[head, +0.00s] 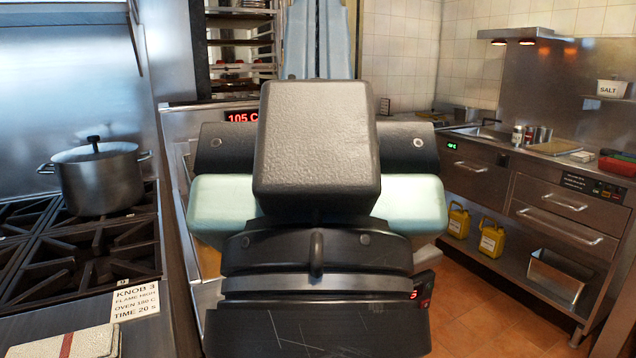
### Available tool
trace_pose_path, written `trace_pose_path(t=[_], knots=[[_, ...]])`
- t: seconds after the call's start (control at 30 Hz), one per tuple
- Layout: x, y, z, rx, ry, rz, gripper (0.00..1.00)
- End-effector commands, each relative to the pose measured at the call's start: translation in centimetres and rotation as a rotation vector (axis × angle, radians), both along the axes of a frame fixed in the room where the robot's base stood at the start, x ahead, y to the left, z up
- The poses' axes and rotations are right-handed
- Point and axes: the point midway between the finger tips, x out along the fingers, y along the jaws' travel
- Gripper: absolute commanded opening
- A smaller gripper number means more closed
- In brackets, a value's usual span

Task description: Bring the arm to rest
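A dark, bulky part of my own arm stands close in front of the camera and fills the middle of the head view. It has a black upper block, pale green side pieces and a dark rounded base. No gripper fingers show, so I cannot see whether my gripper is open or shut, or whether it holds anything. The arm hides much of the middle of the kitchen.
At the left, a lidded steel pot (98,180) stands on a black-grated stove (85,262). A label card (136,301) and a folded cloth (65,343) lie at its front edge. Steel drawers (560,205) and yellow jugs (492,238) stand at the right. Tiled floor (480,325) shows between.

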Motion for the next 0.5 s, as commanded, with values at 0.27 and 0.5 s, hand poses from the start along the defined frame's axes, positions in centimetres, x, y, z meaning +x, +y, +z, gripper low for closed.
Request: trace_pose_path(t=[0.27, 0.5], knots=[[0.0, 0.0, 10.7, 0.0, 0.001, 0.0, 0.0], [0.0, 0.0, 17.9, -0.001, 0.002, 0.001, 0.0]])
